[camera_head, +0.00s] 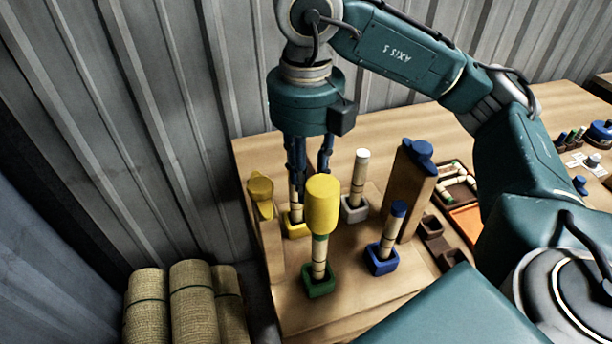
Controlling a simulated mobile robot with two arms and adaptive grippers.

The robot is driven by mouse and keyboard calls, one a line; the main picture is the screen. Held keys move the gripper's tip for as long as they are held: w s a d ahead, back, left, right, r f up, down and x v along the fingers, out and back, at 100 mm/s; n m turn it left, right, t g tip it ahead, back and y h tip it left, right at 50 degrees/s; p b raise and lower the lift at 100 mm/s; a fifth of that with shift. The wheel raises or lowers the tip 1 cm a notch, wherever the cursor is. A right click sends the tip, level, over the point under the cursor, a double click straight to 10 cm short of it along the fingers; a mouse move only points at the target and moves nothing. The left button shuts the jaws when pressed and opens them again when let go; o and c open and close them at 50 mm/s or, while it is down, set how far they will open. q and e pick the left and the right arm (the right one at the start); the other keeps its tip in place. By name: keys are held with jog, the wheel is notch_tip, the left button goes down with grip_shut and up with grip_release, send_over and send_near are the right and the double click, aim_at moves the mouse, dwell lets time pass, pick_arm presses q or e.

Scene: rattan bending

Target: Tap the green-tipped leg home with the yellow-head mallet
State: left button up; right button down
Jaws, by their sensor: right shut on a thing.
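The yellow-head mallet shows as an upright yellow cylinder (322,204); its handle is hidden behind the head. My right gripper (311,165) points down just behind it, shut on the mallet. The green-tipped leg (319,260) stands upright in a green socket (319,285) at the front of the board. The yellow head covers the top of this leg in the picture, with a bit of green showing just below. I cannot tell whether head and leg touch. My left gripper is not in view.
A leg in a yellow socket (296,228) stands behind, partly hidden by my fingers. A white-tipped leg (360,175) and a blue-tipped leg (392,232) stand to the right. A tall wooden block (409,190) is close by. Woven rolls (193,300) stand left of the table.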

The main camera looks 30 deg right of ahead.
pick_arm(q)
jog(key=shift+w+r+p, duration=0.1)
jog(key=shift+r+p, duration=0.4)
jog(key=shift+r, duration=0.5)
pick_arm(e)
jog(key=shift+r, duration=1.15)
notch_tip(320, 180, up, 5)
jog(key=p, duration=0.4)
jog(key=shift+p, duration=0.35)
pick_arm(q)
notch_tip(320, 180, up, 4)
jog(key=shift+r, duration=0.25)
pick_arm(e)
jog(key=shift+f, duration=0.1)
